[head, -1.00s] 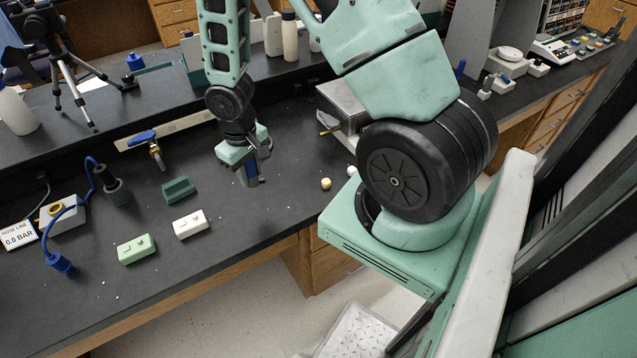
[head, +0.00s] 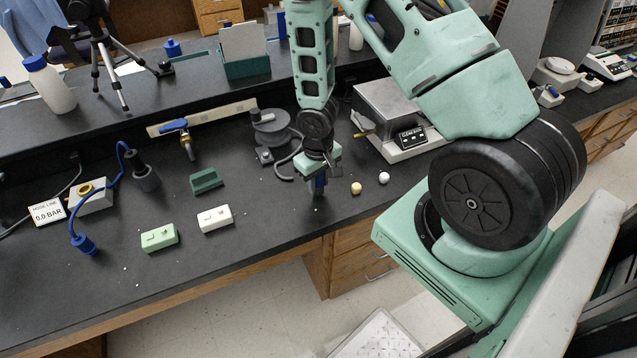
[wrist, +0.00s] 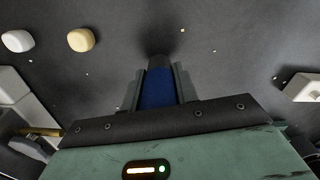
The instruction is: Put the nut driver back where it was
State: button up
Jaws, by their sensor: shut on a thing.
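My gripper (head: 319,180) points down over the black bench top, to the left of a cream ball. It is shut on the nut driver (wrist: 158,88), whose blue handle shows between the two fingers in the wrist view. A little of the blue also shows below the gripper in the head view. Past the fingertips the nut driver's lower part is dark and blends with the bench. I cannot tell whether its tip touches the bench.
The cream ball (head: 356,188) and a white ball (head: 384,178) lie to the right, before a metal-topped device (head: 392,112). A white block (head: 215,219), green block (head: 160,237) and dark green holder (head: 207,181) lie left. A grey stand (head: 270,128) is behind. The front edge is near.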

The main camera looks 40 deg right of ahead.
jog(key=shift+f, duration=0.6)
jog(key=shift+f, duration=0.2)
jog(key=o, duration=1.1)
jog(key=shift+r, duration=0.15)
